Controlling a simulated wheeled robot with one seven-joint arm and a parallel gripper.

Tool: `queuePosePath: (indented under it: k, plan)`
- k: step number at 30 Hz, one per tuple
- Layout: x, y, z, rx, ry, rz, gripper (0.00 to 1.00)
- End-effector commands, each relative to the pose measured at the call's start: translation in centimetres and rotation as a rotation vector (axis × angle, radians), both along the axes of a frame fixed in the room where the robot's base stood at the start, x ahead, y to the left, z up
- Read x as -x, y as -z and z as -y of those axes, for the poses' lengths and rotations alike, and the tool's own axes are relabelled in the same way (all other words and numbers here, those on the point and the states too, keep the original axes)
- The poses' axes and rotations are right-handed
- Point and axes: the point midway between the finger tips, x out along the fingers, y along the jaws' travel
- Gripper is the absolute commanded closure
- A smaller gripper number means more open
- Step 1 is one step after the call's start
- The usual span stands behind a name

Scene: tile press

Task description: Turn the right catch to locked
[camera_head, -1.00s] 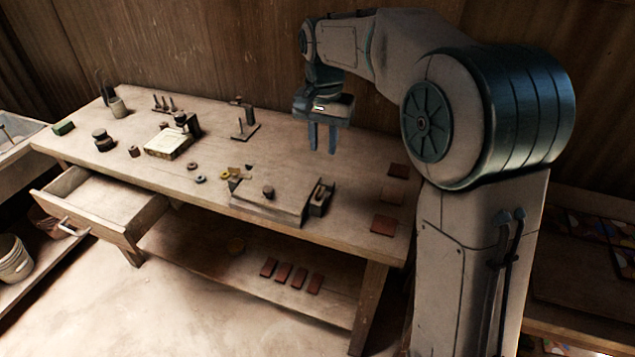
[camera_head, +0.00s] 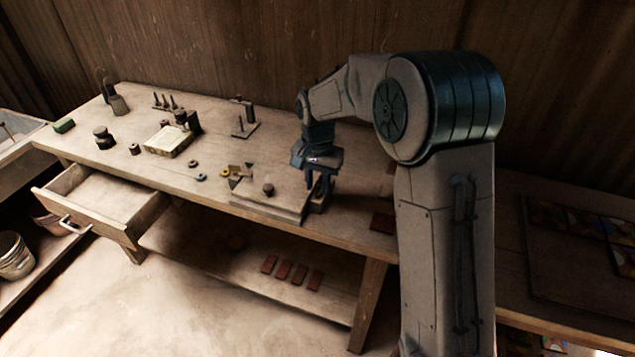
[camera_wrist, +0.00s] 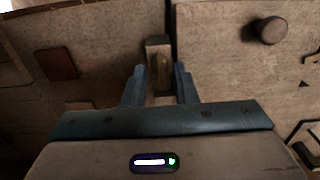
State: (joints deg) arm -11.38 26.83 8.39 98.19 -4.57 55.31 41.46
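The press (camera_head: 265,203) is a flat wooden plate with a dark round knob (camera_head: 268,188), near the front right of the bench. The knob also shows in the wrist view (camera_wrist: 268,30). The right catch (camera_head: 317,206), a small dark block with a brass-coloured part, stands along the plate's right edge. In the wrist view the catch (camera_wrist: 158,62) lies between and just beyond my fingertips. My gripper (camera_head: 318,188) is open above it, one finger to each side. I cannot tell whether the fingers touch it. The brass-coloured part at the plate's left (camera_head: 236,171) is free of my gripper.
A reddish tile (camera_head: 383,222) lies right of the catch. Small rings (camera_head: 200,177) and a post stand (camera_head: 240,127) are left and behind. An open drawer (camera_head: 100,205) juts out at the front left. Several tiles (camera_head: 285,270) lie on the lower shelf.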

Motion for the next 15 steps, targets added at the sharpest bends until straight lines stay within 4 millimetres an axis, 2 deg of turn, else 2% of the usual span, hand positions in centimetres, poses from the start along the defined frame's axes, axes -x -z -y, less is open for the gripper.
queuePosePath:
  k: [11, 14, 15]
  plan:
    - [0.01, 0.66, 0.03, 0.000, 0.000, 0.000, 0.74]
    - [0.01, 0.65, 0.03, 0.000, 0.000, 0.000, 0.99]
    - [0.01, 0.64, 0.03, 0.000, 0.000, 0.000, 1.00]
